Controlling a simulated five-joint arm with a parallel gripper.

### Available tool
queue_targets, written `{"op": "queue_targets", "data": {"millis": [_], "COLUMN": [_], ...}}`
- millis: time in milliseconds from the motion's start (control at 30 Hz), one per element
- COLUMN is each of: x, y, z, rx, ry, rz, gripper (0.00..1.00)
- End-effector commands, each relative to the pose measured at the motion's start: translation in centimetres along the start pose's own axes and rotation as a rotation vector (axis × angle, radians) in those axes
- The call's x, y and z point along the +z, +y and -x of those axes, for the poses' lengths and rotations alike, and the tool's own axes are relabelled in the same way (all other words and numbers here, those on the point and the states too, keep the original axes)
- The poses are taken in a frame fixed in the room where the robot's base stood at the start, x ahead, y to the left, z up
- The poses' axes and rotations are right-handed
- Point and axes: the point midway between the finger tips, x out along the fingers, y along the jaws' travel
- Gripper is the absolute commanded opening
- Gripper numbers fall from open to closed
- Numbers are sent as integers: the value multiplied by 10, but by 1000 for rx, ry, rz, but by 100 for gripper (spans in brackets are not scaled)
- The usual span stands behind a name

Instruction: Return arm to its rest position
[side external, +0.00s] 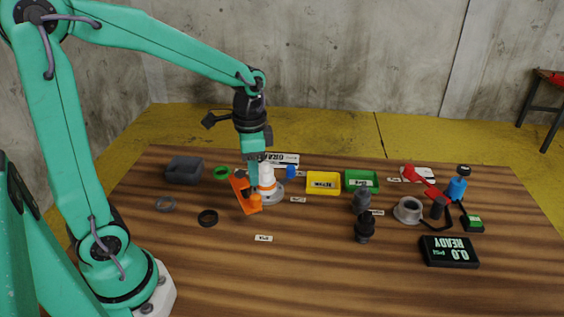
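My arm reaches in from the left over the wooden table. My gripper (255,176) points down over a white and orange upright piece (267,182) that stands on a grey round base (272,196). An orange angled part (243,194) is at the gripper's lower left, very close to it or touching. The fingertips overlap these parts, so I cannot tell whether they are apart or closed on anything.
A dark grey tray (184,170), green ring (221,172), grey ring (165,204) and black ring (208,218) lie left. Yellow (323,183) and green (361,181) trays, dark fittings (365,228), a pump-like assembly (436,200) and a black display (449,251) are right.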

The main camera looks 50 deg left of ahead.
Motion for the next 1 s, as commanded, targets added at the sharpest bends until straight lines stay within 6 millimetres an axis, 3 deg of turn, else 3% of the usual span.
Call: {"op": "queue_targets", "data": {"millis": [633, 1000], "x": [3, 24], "y": [2, 22], "z": [12, 45], "rx": [-9, -70], "ry": [14, 139], "rz": [15, 151], "gripper": [34, 34]}}
